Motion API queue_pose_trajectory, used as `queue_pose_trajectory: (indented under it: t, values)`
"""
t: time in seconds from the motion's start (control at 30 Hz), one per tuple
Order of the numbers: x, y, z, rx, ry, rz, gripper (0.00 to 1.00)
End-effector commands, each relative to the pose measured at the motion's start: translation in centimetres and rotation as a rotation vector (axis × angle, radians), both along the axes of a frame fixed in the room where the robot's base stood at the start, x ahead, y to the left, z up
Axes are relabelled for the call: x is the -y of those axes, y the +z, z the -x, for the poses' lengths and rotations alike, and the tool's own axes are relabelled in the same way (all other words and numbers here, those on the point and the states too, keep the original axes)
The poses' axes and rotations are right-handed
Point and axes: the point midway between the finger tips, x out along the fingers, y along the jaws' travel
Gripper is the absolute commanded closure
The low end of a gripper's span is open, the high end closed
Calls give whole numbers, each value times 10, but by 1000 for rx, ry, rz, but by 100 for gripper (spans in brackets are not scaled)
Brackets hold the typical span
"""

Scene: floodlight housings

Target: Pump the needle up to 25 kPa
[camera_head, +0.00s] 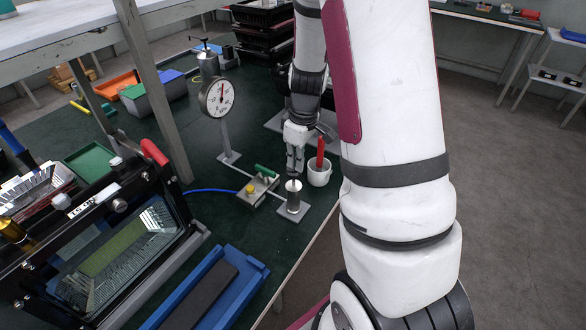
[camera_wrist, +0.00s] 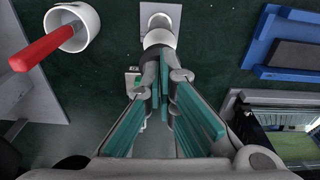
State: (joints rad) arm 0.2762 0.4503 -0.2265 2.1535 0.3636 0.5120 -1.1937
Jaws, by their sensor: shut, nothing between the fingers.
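The round white gauge (camera_head: 217,98) stands on a grey post on the green bench, its needle pointing roughly upward; the scale is too small to read. The hand pump, a metal cylinder with a pale top (camera_head: 294,187), stands upright on a grey plate (camera_head: 293,209). My gripper (camera_head: 297,172) is shut and empty, pointing down just above the pump's top; I cannot tell whether it touches. In the wrist view my gripper's fingertips (camera_wrist: 161,58) partly hide the pump's pale top (camera_wrist: 158,37).
A white cup (camera_head: 319,174) with a red-handled tool (camera_head: 321,152) stands close right of my gripper. A blue hose (camera_head: 212,191) runs left from the block. A framed housing (camera_head: 105,240) and blue tray (camera_head: 245,270) lie nearer.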

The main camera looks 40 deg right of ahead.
Motion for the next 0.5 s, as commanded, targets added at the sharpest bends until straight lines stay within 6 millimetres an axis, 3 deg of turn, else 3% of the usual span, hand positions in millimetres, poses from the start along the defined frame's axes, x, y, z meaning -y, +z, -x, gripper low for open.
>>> queue_pose_trajectory:
  t: [0.27,0.5]
  values:
    - [0,-6,-1,0,-1,0,100]
    - [0,-31,-2,-1,-2,-1,100]
